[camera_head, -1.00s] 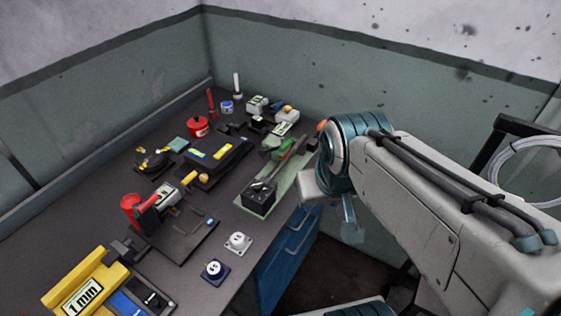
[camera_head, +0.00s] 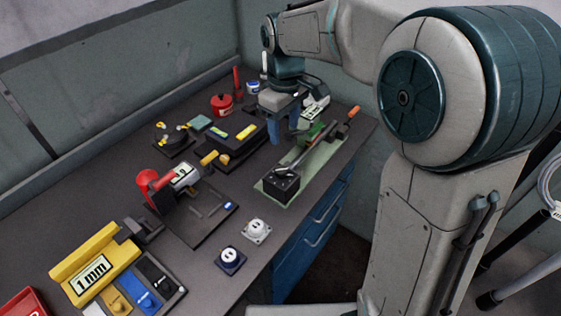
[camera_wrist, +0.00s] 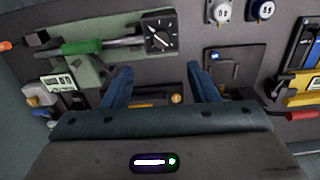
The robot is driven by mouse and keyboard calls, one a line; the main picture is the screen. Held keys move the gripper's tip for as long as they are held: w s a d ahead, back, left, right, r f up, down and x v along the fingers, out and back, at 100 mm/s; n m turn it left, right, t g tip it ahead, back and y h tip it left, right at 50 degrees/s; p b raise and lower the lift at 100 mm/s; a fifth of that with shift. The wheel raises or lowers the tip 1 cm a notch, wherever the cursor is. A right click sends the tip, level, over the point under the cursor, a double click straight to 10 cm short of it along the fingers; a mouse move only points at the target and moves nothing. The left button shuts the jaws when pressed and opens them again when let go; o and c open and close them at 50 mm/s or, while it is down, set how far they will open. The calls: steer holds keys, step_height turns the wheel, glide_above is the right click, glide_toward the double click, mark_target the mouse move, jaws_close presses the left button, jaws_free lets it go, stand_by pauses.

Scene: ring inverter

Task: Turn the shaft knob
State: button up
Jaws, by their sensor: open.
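My gripper (camera_head: 285,136) is open and empty, with its blue fingers pointing down above the bench, at the right end of a long black device. In the wrist view, my gripper (camera_wrist: 160,68) has its fingers wide apart. A small brass-yellow knob (camera_wrist: 176,98) at the device's end shows between them, and it also shows in the head view (camera_head: 222,160). A black box (camera_head: 281,184) with a round marked dial (camera_wrist: 160,34) sits on a green plate, beside a rod with a green part. I cannot tell which knob is the shaft knob. Neither is gripped.
The long black device (camera_head: 235,140) has yellow labels. A red-ended clamp fixture (camera_head: 147,180), a yellow 1 mm block (camera_head: 95,265), two sockets (camera_head: 256,230) and a red can (camera_head: 221,104) stand around. Walls close off the bench's far sides.

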mark_target(281, 169)
steer(key=f, duration=0.4)
steer(key=f+p, duration=0.1)
steer(key=f, duration=0.9)
steer(key=shift+w+a+f, duration=0.1)
steer(key=shift+w+a, duration=0.1)
steer(key=shift+a, duration=0.1)
steer(key=c, duration=1)
